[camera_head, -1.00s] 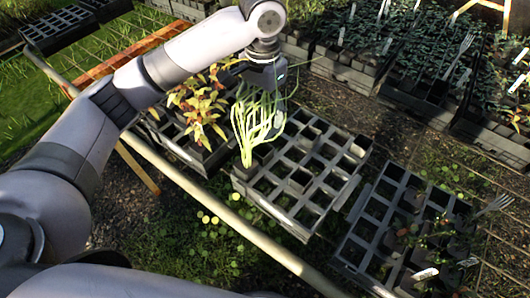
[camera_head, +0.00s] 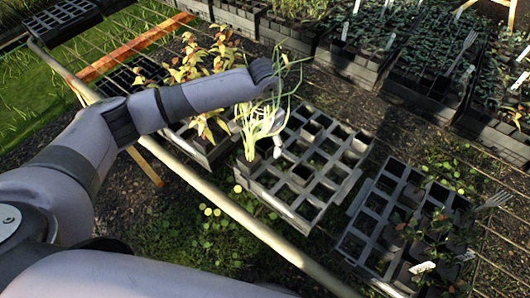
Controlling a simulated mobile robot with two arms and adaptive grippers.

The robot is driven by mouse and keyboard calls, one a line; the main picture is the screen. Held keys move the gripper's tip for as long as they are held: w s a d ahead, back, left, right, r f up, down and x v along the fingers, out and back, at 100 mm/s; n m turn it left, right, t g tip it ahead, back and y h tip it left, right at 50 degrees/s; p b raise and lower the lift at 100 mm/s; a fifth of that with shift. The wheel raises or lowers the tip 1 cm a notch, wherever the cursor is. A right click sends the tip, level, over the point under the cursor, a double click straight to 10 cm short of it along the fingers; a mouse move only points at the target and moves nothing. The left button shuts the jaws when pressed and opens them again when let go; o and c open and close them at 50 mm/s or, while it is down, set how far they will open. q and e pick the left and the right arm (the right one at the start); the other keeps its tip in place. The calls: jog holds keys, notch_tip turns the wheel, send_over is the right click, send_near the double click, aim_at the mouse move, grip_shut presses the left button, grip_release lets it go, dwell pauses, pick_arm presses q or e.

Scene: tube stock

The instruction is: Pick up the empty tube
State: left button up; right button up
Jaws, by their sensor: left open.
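A grey tray of square cells (camera_head: 325,182) stands in the middle of the view. Several of its cells look dark and empty; I cannot tell for certain which holds the empty tube. A pale green, long-leaved plant (camera_head: 252,128) stands at the tray's left corner. My left gripper (camera_head: 277,142) is over the tray's left part, just beside this plant. It is partly hidden by the leaves and my wrist. It is open, and I see nothing held in it. My right gripper is out of view.
A tray with reddish-yellow plants (camera_head: 205,148) is at left, partly behind my arm. Another grey tray (camera_head: 365,225) with small plants and a fork is at right. Crates of seedlings (camera_head: 350,65) line the back. A pale rail (camera_head: 235,215) runs along the near side.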

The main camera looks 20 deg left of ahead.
pick_arm(q)
jog(key=shift+f, duration=0.2)
jog(key=shift+c, duration=0.6)
jog(key=c, duration=0.8)
jog(key=shift+o, duration=0.2)
jog(key=shift+r, duration=0.1)
